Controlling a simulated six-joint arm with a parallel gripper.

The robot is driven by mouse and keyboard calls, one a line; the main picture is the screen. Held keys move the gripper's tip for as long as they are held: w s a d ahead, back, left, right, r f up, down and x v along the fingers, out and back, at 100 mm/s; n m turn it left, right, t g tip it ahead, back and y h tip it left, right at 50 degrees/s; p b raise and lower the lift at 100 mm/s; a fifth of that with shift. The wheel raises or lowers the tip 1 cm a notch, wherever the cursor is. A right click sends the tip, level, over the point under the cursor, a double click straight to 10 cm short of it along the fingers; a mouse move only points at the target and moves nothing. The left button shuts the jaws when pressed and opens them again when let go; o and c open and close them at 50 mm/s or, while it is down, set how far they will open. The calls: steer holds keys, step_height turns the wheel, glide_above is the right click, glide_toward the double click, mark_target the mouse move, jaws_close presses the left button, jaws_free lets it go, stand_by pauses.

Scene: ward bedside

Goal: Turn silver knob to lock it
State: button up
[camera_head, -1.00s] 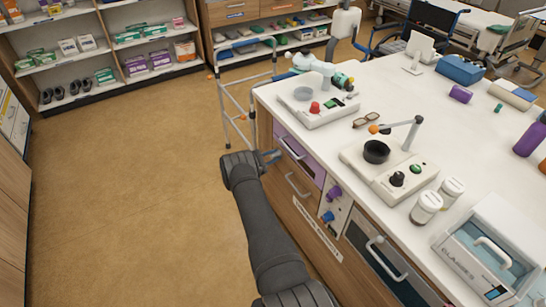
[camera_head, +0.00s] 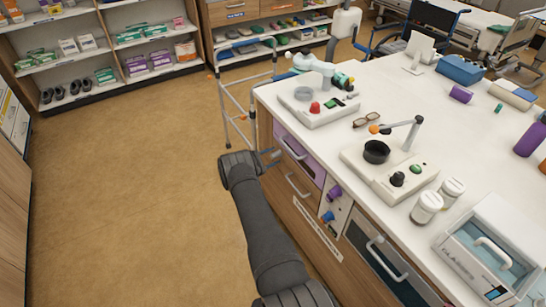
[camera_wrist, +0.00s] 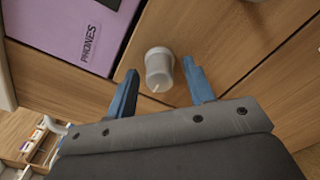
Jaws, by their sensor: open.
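The silver knob (camera_wrist: 159,68) shows in the wrist view as a pale grey, short round knob with a small light line on its end. It sits on the wooden cabinet front, beside the purple panel marked PHONES (camera_wrist: 75,28). My gripper (camera_wrist: 161,78) has its two blue fingers open, one on each side of the knob. Small gaps show between the fingers and the knob, so it is not gripped. In the head view my gripper (camera_head: 270,157) is at the cabinet's left front, by the purple drawer (camera_head: 297,157); I cannot make out the silver knob there.
Purple (camera_head: 334,193) and blue (camera_head: 327,216) knobs stick out of the cabinet front, right of my arm. Drawer handles (camera_head: 298,187) also protrude. A walker frame (camera_head: 240,105) stands behind my gripper. The floor (camera_head: 120,200) to the left is clear.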

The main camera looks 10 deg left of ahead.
steer(key=v, duration=1.6)
steer(key=shift+s+a, duration=0.2)
steer(key=x, duration=1.7)
steer(key=shift+w+d, duration=0.15)
